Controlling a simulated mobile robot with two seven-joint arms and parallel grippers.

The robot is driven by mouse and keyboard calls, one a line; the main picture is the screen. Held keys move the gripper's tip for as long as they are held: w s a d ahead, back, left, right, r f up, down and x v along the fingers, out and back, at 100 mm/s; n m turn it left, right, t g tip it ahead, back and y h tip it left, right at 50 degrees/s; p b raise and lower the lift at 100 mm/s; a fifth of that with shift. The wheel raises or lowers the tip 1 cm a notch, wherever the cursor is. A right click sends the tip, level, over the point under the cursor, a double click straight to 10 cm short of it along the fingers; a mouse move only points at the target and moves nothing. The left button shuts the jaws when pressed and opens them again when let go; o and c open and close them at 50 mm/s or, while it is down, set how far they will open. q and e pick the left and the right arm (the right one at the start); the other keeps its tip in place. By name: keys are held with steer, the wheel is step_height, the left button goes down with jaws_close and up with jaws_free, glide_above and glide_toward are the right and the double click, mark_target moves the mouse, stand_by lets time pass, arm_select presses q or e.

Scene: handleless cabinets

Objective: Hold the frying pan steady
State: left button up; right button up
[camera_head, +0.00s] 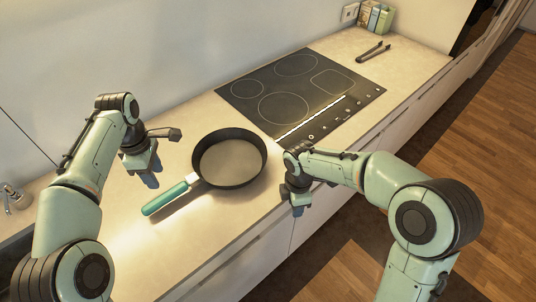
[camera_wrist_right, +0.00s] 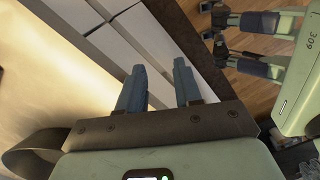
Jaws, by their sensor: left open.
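The frying pan (camera_head: 232,163) lies flat on the counter, dark with a grey-brown inside. Its handle has a pale section and a teal grip (camera_head: 163,199) pointing to the lower left. My left gripper (camera_head: 150,177) is open and empty, pointing down above the counter behind the handle, apart from it. My right gripper (camera_head: 298,204) is at the counter's front edge, to the right of the pan and apart from it. In the right wrist view its two blue fingers (camera_wrist_right: 160,85) are spread with nothing between them.
A black cooktop (camera_head: 300,95) is set into the counter behind and right of the pan. Tongs (camera_head: 373,52) and several small boxes (camera_head: 376,18) are at the far end. A tap (camera_head: 14,197) is at the left. White cabinet fronts (camera_wrist_right: 115,45) run below the counter edge.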

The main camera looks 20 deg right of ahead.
mark_target(258, 173)
steer(key=w+a+r+n+t+y, duration=0.1)
steer(key=w+a+r+n+t, duration=0.2)
steer(key=r, duration=0.4)
steer(key=w+a+r+n+t+y, duration=0.1)
steer(key=w+a+r+n, duration=0.2)
steer(key=w+r, duration=0.35)
steer(key=x, duration=0.7)
steer(key=s+x, duration=0.1)
steer(key=x, duration=0.3)
steer(key=shift+a+f, duration=0.1)
steer(key=shift+f, duration=0.3)
steer(key=shift+c, duration=0.3)
jaws_close()
arm_select(q)
steer(key=o, duration=0.4)
